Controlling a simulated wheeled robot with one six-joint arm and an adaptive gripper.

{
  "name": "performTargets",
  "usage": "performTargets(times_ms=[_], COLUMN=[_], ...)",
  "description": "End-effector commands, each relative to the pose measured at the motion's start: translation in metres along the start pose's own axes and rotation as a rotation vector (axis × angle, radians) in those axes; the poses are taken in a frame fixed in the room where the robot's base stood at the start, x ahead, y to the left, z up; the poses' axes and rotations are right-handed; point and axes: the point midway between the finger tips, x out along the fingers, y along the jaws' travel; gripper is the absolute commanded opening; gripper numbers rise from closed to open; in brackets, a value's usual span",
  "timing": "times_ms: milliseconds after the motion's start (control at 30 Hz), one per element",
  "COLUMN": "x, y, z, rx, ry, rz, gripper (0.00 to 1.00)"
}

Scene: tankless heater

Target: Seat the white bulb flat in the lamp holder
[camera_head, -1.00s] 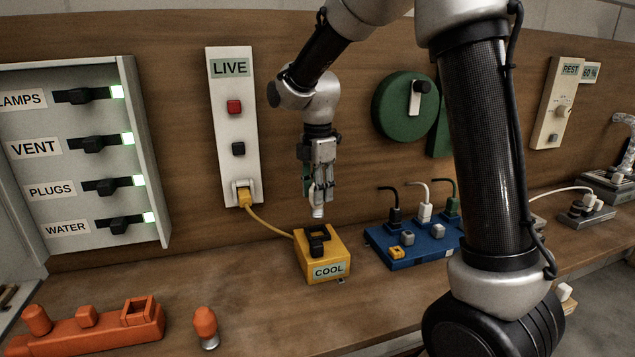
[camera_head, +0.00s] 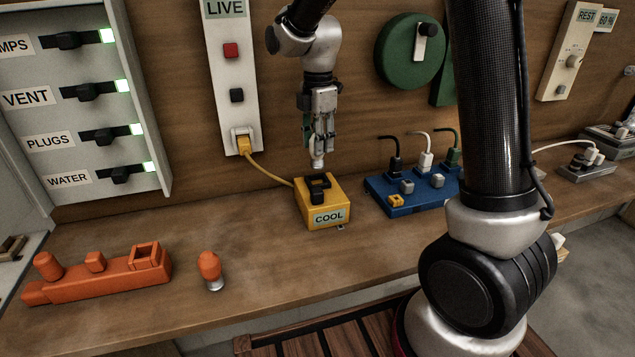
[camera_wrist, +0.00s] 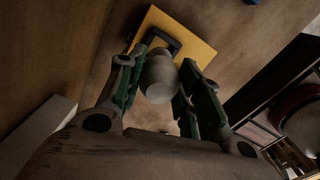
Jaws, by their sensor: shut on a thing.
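My gripper (camera_head: 319,146) points down and is shut on the white bulb (camera_head: 318,159), whose pale end shows below the fingertips. In the wrist view the rounded bulb (camera_wrist: 159,78) sits between the two green-lined fingers. The yellow box labelled COOL (camera_head: 335,199) stands on the bench just below and in front of the gripper. A black square frame (camera_head: 319,183), which looks like the lamp holder, is on its top. In the head view the bulb appears above the box's back edge, apart from the frame. In the wrist view the bulb covers part of the black frame (camera_wrist: 163,39).
A blue socket block (camera_head: 382,194) with several plugs stands to the right. A yellow cord (camera_head: 270,172) runs from the LIVE panel (camera_head: 229,75) to the box. An orange bulb (camera_head: 209,267) and orange block (camera_head: 100,281) stand at front left. Bench between is clear.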

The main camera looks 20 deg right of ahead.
Motion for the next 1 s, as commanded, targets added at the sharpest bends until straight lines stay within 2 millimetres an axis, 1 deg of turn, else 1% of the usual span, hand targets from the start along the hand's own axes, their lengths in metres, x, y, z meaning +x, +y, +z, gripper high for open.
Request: performTargets(times_ms=[633, 1000], x=[0.028, 0.03], y=[0.0, 0.0], z=[0.0, 0.0], rx=[0.0, 0.0], ry=[0.0, 0.0], rz=[-0.001, 0.0], gripper=[0.08, 0.08])
